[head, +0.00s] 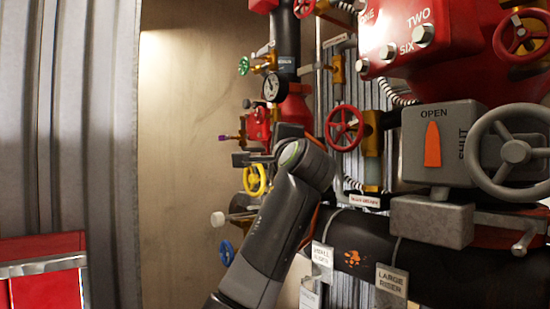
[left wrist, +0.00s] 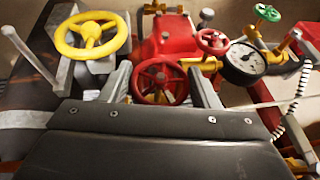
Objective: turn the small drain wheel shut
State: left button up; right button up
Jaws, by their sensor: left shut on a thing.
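My left gripper (left wrist: 163,84) shows in the left wrist view, its two grey fingers on either side of a small red spoked handwheel (left wrist: 160,82). It is shut on this wheel, which sits in front of a red valve body (left wrist: 163,42). In the head view the left arm rises from the bottom middle and bends left, and the gripper (head: 252,157) is beside the red valve body (head: 259,124). The held wheel is mostly hidden there by the gripper. I cannot read any label naming it as the drain wheel. My right gripper is not in view.
A yellow wheel (left wrist: 92,35) is close left of the gripper; a smaller red wheel (left wrist: 212,41), a gauge (left wrist: 244,62) and a green wheel (left wrist: 268,13) are to the right. A large grey wheel (head: 515,151) and a grey OPEN/SHUT box (head: 436,145) stand right of my arm.

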pick_arm(q)
jog(key=shift+f, duration=0.15)
dwell(0.3)
jog(key=o, duration=0.7)
jog(key=shift+s, duration=0.1)
jog(key=b+v, duration=1.2)
jog(key=v, duration=0.5)
jog(key=shift+s+d+f, duration=0.1)
jog(key=shift+s+f, duration=0.05)
